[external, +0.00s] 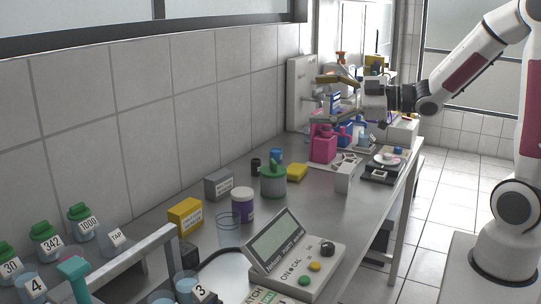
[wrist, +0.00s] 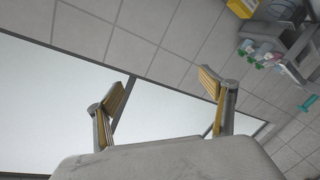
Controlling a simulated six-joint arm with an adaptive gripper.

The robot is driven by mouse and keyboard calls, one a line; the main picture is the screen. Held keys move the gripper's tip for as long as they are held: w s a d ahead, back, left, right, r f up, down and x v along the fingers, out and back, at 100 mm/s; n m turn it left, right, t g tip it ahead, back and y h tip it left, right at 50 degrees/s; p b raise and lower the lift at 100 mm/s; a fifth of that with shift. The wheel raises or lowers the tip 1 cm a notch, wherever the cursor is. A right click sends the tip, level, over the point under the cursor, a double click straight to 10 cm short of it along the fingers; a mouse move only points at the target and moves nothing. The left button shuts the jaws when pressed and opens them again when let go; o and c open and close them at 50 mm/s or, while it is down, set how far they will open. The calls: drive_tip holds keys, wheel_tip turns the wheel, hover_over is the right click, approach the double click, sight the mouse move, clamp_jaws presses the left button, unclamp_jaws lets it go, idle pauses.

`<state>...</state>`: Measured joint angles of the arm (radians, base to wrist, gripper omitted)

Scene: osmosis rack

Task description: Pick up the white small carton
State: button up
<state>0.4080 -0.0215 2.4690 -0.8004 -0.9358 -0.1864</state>
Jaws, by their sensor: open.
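A small white box (external: 347,178) stands on the metal bench, right of the middle in the external view. It looks like the white carton, but I cannot be sure at this size. My gripper (external: 335,79) is high above the far part of the bench, beyond the box and well apart from it. In the wrist view my gripper (wrist: 165,80) has its two yellow-lined fingers spread wide with nothing between them. The white box cannot be made out in the wrist view.
A pink container (external: 322,145), a yellow sponge-like block (external: 297,172) and a green-lidded jar (external: 273,181) stand near the box. A grey box (external: 219,184), a yellow box (external: 185,216) and a meter (external: 290,262) are closer. The tiled wall (external: 135,110) borders the bench.

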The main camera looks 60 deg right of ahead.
drive_tip(key=d+f+y, duration=0.2)
drive_tip(key=d+f, duration=0.1)
drive_tip(key=f, duration=0.3)
drive_tip(key=m+t+h, duration=0.2)
drive_tip(key=m+h, duration=0.2)
drive_tip(key=m, duration=0.5)
approach(353, 174)
drive_tip(key=shift+w+a+r, duration=0.1)
drive_tip(key=shift+w+r, duration=0.15)
drive_tip(key=shift+w, duration=0.25)
drive_tip(key=shift+w+a+r, duration=0.15)
drive_tip(key=shift+w+r, duration=0.1)
drive_tip(key=shift+w, duration=0.25)
drive_tip(key=shift+w, duration=0.2)
drive_tip(key=shift+w+a, duration=0.1)
drive_tip(key=shift+w, duration=1.05)
drive_tip(key=shift+w, duration=0.15)
drive_tip(key=shift+w+a+f, duration=0.1)
drive_tip(key=shift+w+f, duration=0.05)
drive_tip(key=shift+w, duration=1.05)
drive_tip(key=shift+w+a+f, duration=0.15)
drive_tip(key=shift+w, duration=1.05)
drive_tip(key=shift+c, duration=0.4)
